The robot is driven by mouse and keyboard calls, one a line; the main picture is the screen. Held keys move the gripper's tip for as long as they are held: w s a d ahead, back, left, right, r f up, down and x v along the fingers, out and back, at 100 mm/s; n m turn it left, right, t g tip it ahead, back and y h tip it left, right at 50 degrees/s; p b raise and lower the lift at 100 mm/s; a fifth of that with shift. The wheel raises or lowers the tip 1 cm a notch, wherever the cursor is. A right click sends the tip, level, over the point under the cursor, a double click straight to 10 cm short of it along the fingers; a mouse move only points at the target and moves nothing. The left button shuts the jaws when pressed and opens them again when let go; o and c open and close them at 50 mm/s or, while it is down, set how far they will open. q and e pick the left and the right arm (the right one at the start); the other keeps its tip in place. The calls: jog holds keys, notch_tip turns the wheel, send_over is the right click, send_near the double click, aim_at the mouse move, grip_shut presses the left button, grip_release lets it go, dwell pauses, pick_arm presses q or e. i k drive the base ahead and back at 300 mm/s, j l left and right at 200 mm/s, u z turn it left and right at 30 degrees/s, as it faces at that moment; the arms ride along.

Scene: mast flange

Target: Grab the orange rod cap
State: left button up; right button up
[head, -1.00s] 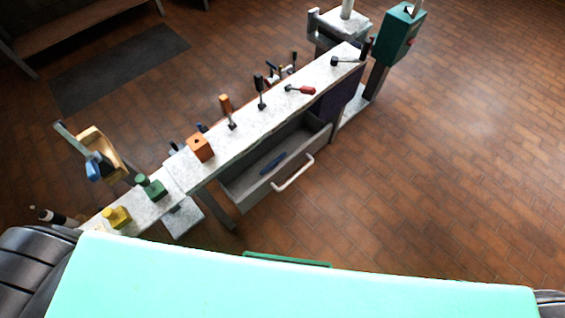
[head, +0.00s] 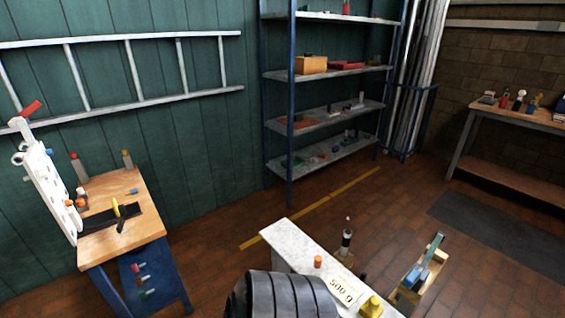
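A small orange cap-like piece (head: 318,262) stands near the left part of the white-topped bench (head: 292,236), beyond my dark ridged arm part. Other small orange pieces (head: 69,203) sit at the foot of the white mast-like frame (head: 45,175) at the far left. I cannot tell for certain which of these is the rod cap. Neither gripper shows in the head view.
A wooden-topped workbench (head: 98,238) with bottles stands at the left wall. A blue shelf rack (head: 325,75) stands at the back. A black and white upright tool (head: 346,242), a yellow block (head: 371,307) and a wooden holder (head: 408,292) are right of the orange piece. Open floor lies between.

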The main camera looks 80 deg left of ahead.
aim_at(318, 259)
jog(key=u, duration=2.25)
jog(key=z, duration=0.3)
jog(key=j+z, duration=0.25)
jog(key=z, duration=0.15)
jog(key=i+j+z, duration=0.1)
jog(key=j+z, duration=0.15)
jog(key=z, duration=0.15)
jog(key=j+z, duration=0.25)
jog(key=z, duration=0.15)
jog(key=j+z, duration=0.25)
jog(key=z, duration=0.15)
